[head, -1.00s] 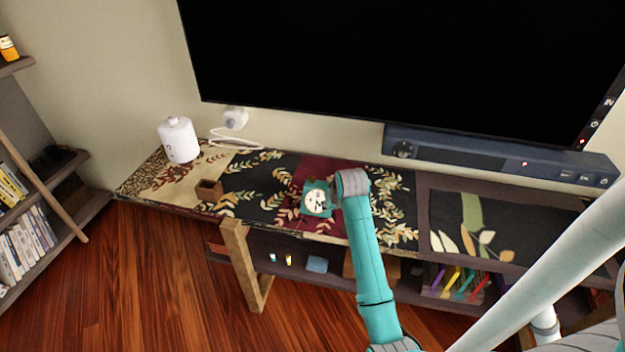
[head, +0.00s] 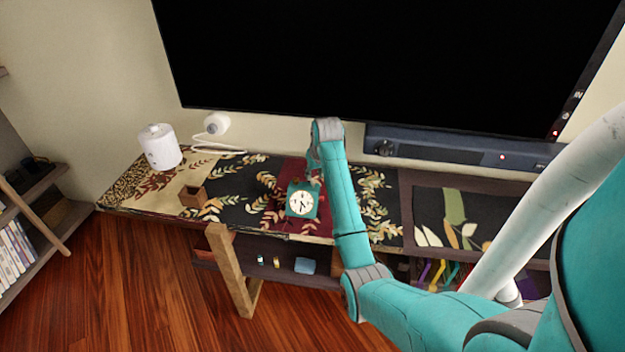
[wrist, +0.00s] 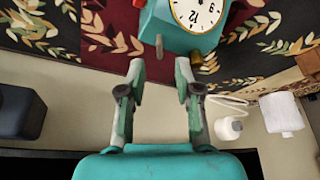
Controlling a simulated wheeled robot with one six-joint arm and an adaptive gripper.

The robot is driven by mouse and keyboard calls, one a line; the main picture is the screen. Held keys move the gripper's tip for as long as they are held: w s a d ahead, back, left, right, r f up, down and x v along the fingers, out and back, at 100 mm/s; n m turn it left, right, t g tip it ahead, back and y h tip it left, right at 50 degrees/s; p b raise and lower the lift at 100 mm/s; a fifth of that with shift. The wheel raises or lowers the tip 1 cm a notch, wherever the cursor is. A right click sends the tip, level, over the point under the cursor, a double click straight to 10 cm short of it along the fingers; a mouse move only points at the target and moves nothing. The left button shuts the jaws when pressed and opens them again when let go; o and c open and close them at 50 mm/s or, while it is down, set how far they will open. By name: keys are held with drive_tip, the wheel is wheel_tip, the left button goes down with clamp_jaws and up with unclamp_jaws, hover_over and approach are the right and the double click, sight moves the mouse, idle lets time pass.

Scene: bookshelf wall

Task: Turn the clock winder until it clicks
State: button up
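The teal clock (head: 301,201) with a white dial stands on the dark red part of the patterned cabinet top (head: 238,211). It also shows at the top of the wrist view (wrist: 190,38), with its dial upside down. A small peg that looks like the winder (wrist: 159,46) sticks out from the clock's side nearest my gripper. My gripper (wrist: 160,70) is open and empty, its two fingers apart, with the peg just beyond and between the tips. In the head view my gripper (head: 315,168) is just behind the clock, partly hidden by my arm.
A large black screen (head: 380,60) and a soundbar (head: 450,148) are behind. A white canister (head: 160,147), a small white device (head: 216,124) and a brown box (head: 193,197) stand to the left. A shelf (head: 40,200) is at far left.

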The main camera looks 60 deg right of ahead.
sight(313, 181)
drive_tip(key=shift+x, duration=2.35)
clamp_jaws()
